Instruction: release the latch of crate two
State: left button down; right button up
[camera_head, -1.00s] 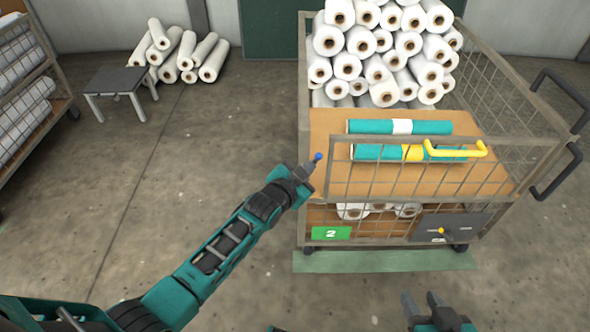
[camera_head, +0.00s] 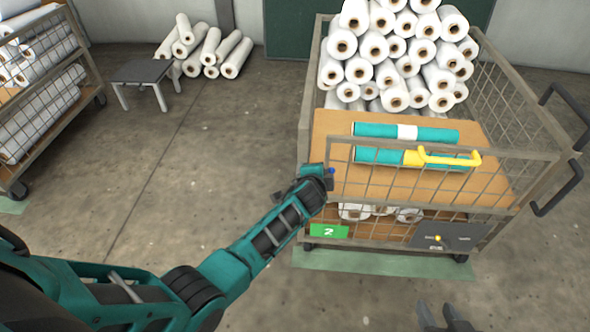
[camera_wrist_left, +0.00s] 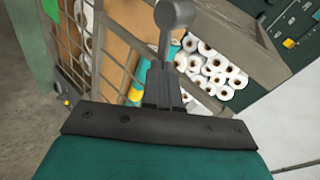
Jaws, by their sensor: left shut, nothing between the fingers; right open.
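Crate two is a wire-mesh cage trolley (camera_head: 312,215) with a green "2" sign (camera_head: 329,231) low on its front. A dark plate (camera_head: 465,235) at the lower right front carries a small yellow-knobbed lever (camera_head: 438,238), its labels too small to read. A yellow handle (camera_head: 450,160) sits on the front gate's top. My left gripper (camera_head: 327,175) is shut and empty at the gate's upper left; in the left wrist view a grey ball on a stem (camera_wrist_left: 177,14) shows beyond its fingers. My right gripper (camera_head: 437,312) is open and low, apart from the crate.
White rolls (camera_head: 395,60) and two teal rolls (camera_head: 405,132) lie in the crate. A green floor mat (camera_head: 385,260) lies under it. A low stool (camera_head: 143,72) and loose rolls (camera_head: 208,50) are at the back left. Another rolling rack (camera_head: 50,110) stands far left. The floor between is clear.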

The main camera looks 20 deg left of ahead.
pick_arm(q)
jog(key=shift+a, duration=0.1)
pick_arm(e)
jog(key=shift+a, duration=0.1)
pick_arm(q)
jog(key=shift+s+a+f, duration=0.25)
jog(key=shift+a+f, duration=0.1)
jog(key=shift+a, duration=0.3)
pick_arm(e)
jog(key=shift+r, duration=0.2)
pick_arm(q)
jog(key=shift+p, duration=0.3)
